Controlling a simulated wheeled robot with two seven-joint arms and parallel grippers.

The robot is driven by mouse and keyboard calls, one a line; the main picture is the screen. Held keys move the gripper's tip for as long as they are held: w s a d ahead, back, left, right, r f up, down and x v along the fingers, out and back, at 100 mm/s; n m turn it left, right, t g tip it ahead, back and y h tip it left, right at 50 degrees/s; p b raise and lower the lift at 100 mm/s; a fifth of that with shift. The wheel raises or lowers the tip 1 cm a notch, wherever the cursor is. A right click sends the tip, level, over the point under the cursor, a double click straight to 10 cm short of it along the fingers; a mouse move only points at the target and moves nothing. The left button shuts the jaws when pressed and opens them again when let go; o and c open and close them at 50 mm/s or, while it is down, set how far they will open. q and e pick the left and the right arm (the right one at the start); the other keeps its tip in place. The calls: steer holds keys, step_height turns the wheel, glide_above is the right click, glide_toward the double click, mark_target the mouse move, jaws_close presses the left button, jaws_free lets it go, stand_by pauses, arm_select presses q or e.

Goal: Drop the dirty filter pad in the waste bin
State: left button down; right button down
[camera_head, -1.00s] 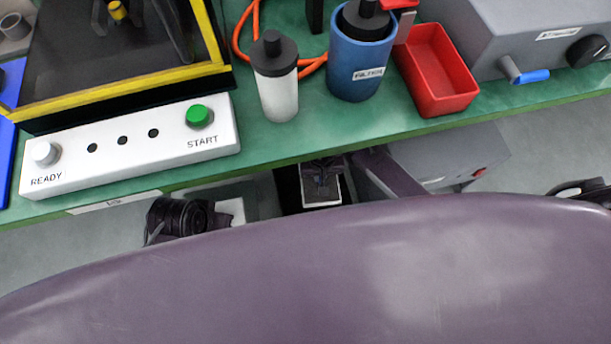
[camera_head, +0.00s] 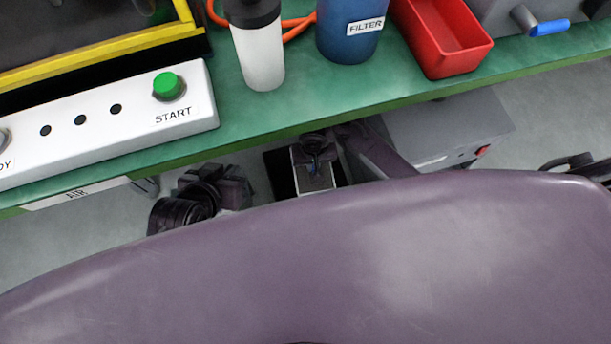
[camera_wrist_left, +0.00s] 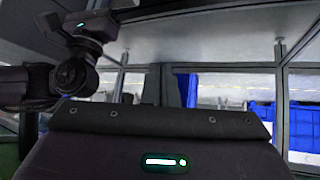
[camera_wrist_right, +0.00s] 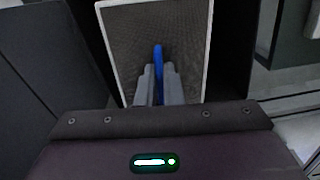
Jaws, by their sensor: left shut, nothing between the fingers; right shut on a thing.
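The filter pad (camera_head: 316,178) is a flat dark grey mesh in a white frame. It shows large in the right wrist view (camera_wrist_right: 125,50), with a blue tab (camera_wrist_right: 158,57) standing at its middle. My right gripper (camera_wrist_right: 158,85) is shut on this tab and holds the pad below the green bench's front edge. A black shape (camera_head: 280,172) shows around and below the pad; it may be the waste bin, but its rim and depth are unclear. My left gripper (camera_wrist_left: 167,88) is shut and empty, its fingers barely distinct in the left wrist view.
The green bench (camera_head: 235,118) carries a START panel (camera_head: 130,100), a white bottle (camera_head: 258,55), a blue FILTER canister (camera_head: 345,38) and a red tray (camera_head: 450,45). A grey box (camera_head: 450,115) stands under the bench, right of the pad. Grey floor shows further right.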

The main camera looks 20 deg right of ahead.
steer(key=shift+f+b, duration=0.65)
steer(key=shift+b, duration=0.1)
arm_select(q)
steer(key=w+d+r+t+h, duration=0.1)
steer(key=w+r+t+h, duration=0.1)
steer(key=w+r+t, duration=0.4)
steer(key=shift+w+d+r, duration=0.35)
steer(key=shift+r, duration=1.8)
arm_select(e)
steer(key=c, duration=1.5)
jaws_free()
